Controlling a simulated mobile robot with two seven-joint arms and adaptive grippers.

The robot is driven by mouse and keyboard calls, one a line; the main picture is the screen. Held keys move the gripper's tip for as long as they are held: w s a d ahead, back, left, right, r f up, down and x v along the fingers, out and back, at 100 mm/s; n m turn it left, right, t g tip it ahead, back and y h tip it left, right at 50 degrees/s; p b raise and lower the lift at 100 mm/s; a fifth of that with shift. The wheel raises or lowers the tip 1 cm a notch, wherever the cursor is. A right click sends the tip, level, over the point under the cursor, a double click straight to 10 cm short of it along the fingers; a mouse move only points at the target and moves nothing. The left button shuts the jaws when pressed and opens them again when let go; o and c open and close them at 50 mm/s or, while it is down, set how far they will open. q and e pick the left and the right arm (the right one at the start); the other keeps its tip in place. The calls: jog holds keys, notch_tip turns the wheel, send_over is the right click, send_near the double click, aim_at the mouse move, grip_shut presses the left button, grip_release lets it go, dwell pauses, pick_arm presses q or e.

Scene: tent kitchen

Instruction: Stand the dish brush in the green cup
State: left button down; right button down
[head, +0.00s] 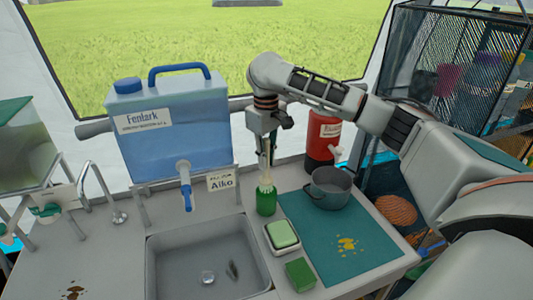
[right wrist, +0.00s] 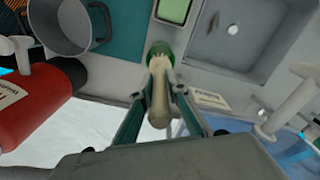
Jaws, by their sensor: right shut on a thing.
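The green cup (head: 266,203) stands on the counter behind the sink's right corner. It also shows in the right wrist view (right wrist: 160,49). My right gripper (head: 265,158) points down above the cup and is shut on the dish brush (head: 265,184). In the right wrist view the brush's pale handle (right wrist: 158,100) lies between the two fingers (right wrist: 159,88). The brush is about upright, its pale head at the cup's mouth. I cannot tell how deep the head sits or whether it touches the cup. My left gripper is not in view.
The blue water container (head: 170,130) and name card (head: 221,181) stand left of the cup. The sink (head: 165,250) is in front. A green-topped dish (head: 282,235), green block (head: 300,274), grey pot (head: 330,187) and red canister (head: 322,140) are to the right. The teal mat (head: 315,240) has yellow crumbs.

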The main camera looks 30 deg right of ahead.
aim_at(267, 139)
jog(key=shift+f, duration=2.65)
jog(key=c, duration=1.9)
grip_release()
notch_tip(267, 139, up, 12)
jog(key=shift+s+f, duration=0.1)
